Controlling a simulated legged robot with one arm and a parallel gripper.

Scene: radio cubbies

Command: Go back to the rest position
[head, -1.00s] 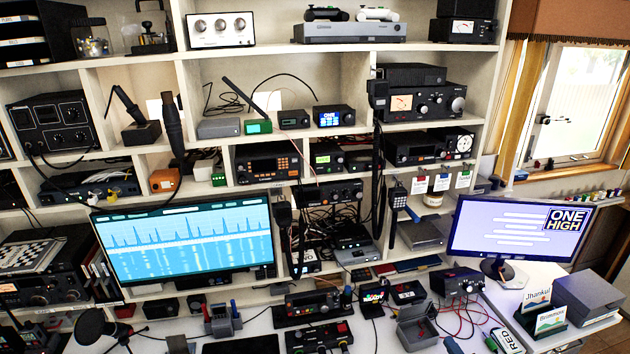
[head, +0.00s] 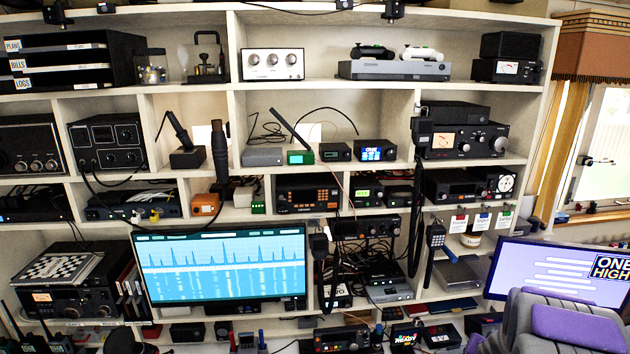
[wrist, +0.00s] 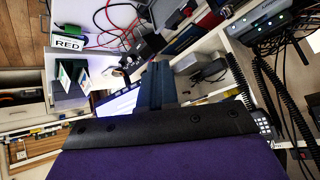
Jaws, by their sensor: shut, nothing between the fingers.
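My gripper (wrist: 157,88) shows in the wrist view as a narrow dark finger part beyond a wide black edge and a purple cover. It is shut and empty. It points toward the desk and shelf area, apart from the things there as far as I can tell. In the head view, part of my grey and purple arm (head: 575,325) fills the lower right corner and covers the lower part of the right monitor (head: 555,270). The fingertips are not clear in the head view.
White cubbies (head: 370,100) full of radios stand across the back. A large monitor (head: 220,265) with a blue spectrum sits at the lower left. A white RED label (wrist: 68,44) and green-backed cards (wrist: 75,75) show in the wrist view. A window (head: 600,155) is at the right.

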